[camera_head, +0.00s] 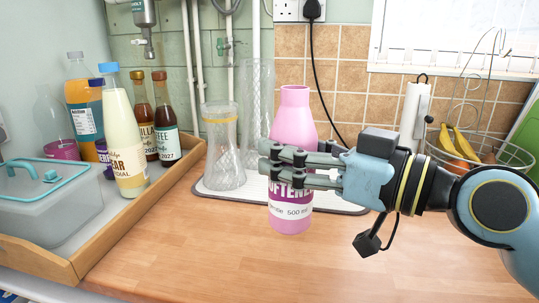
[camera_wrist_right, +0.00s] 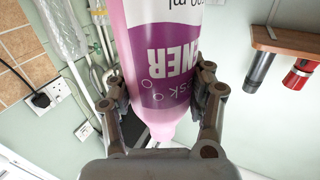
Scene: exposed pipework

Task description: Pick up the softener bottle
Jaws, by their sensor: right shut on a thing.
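The softener bottle (camera_head: 292,118) is pink with a purple and white label. It stands upright near the middle of the head view, over the wooden counter; I cannot tell whether its base touches the counter. My right gripper (camera_head: 277,164) comes in from the right and is shut around the bottle's middle, its fingers covering part of the label. In the right wrist view the bottle (camera_wrist_right: 160,75) appears upside down between the two fingers (camera_wrist_right: 165,110), which press on both sides. My left gripper is not in view.
A wooden tray (camera_head: 172,185) at left holds several bottles and a lidded box (camera_head: 45,205). A wire fruit basket (camera_head: 510,152) is at right. The front counter (camera_head: 200,255) is clear.

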